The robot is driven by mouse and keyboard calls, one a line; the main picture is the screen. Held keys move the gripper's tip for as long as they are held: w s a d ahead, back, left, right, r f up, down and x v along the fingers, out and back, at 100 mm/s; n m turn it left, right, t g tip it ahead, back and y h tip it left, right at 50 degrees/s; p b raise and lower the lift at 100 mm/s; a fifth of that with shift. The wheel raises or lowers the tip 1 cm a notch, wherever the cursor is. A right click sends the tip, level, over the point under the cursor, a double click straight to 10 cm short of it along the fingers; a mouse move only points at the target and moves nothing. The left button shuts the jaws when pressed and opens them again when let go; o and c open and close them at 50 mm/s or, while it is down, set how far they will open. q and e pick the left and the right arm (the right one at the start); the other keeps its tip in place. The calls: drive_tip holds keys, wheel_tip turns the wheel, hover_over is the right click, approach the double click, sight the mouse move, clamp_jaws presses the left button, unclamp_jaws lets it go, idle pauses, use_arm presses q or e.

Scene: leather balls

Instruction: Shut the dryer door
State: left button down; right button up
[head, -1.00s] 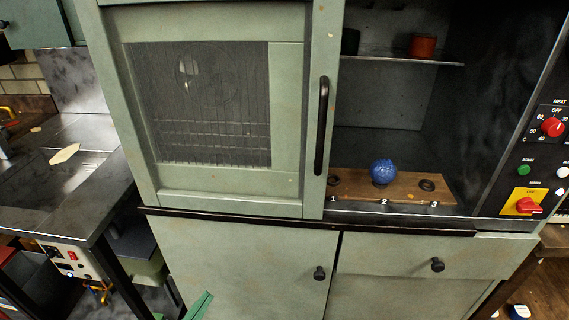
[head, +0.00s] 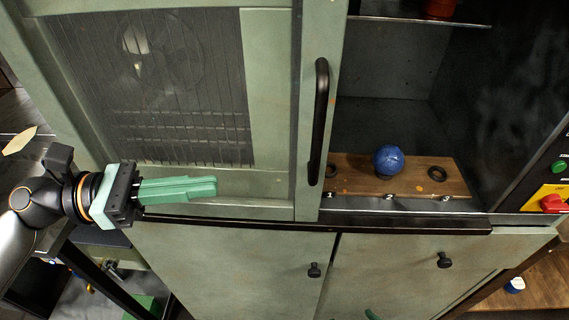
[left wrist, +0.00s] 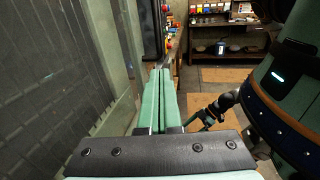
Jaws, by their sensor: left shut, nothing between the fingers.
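The dryer door (head: 272,90) is a pale green frame with a dark mesh window and an upright black bar handle (head: 319,122) on its right side. It covers the left part of the cabinet, and the right part of the dryer stands open. My left gripper (head: 214,186) is shut and empty in front of the door's lower part, left of the handle, its green fingers pointing right. Its fingers also show in the left wrist view (left wrist: 163,75), with the mesh beside them on the left. Of my right gripper, a green tip (head: 371,315) shows at the bottom edge; its jaws are unclear.
Inside the opening, a blue ball (head: 388,160) sits on a wooden board (head: 432,187) with dark rings. A metal shelf (head: 430,20) holds a red pot (head: 440,8). Below are cupboard doors with black knobs (head: 444,260). A control panel (head: 550,185) stands at the right.

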sight(309, 175)
use_arm(q)
drive_tip(key=d+p, duration=0.1)
drive_tip(key=d, duration=0.3)
drive_tip(key=w+d+p, duration=0.1)
drive_tip(key=d+p, duration=0.1)
drive_tip(key=d, duration=0.1)
drive_tip(key=d+p, duration=0.1)
drive_tip(key=d, duration=0.3)
drive_tip(key=shift+w+d+p, duration=0.25)
drive_tip(key=shift+d+p, duration=0.1)
